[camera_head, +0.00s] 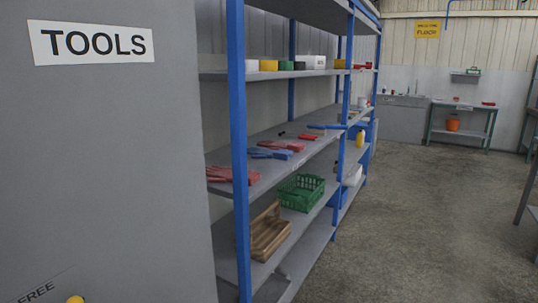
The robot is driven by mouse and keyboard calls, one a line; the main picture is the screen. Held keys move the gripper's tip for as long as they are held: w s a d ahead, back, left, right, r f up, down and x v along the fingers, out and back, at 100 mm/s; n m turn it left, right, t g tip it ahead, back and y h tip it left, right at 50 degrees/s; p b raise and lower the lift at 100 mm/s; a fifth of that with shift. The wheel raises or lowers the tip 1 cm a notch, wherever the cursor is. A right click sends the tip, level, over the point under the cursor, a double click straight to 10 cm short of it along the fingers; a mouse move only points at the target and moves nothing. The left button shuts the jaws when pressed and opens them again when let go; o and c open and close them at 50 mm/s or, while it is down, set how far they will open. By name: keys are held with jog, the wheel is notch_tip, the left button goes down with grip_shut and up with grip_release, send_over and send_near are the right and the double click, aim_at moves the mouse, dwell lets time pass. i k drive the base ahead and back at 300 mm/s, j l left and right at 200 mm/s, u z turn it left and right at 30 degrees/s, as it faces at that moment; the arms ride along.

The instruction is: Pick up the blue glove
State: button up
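A blue glove (270,153) lies flat on the middle shelf of the blue-and-grey rack. A red glove-like item (225,174) lies nearer to me on the same shelf, apart from the blue glove. My gripper is not in view.
The rack's blue front post (239,150) and a grey cabinet (110,200) marked TOOLS stand at the near left. A green basket (301,194) and a wooden carrier (268,238) sit on the shelf below. The floor (420,220) right of the rack is clear.

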aim_at(285, 155)
jog(key=i+l+u, duration=0.2)
jog(key=i+l, duration=0.2)
jog(key=l, duration=0.25)
jog(key=i+l, duration=0.15)
jog(key=l, duration=0.2)
jog(key=i+l+u, duration=0.15)
jog(key=l, duration=0.2)
jog(key=i+l+u, duration=0.1)
jog(key=l, duration=0.3)
jog(key=i+l+u, duration=0.1)
jog(key=i+l, duration=0.15)
jog(key=l, duration=0.15)
jog(key=i+l, duration=0.15)
jog(key=l, duration=0.25)
jog(key=i+l+u, duration=0.15)
jog(key=l, duration=0.25)
jog(key=i+j, duration=0.25)
jog(key=i, duration=0.2)
jog(key=j+u, duration=0.05)
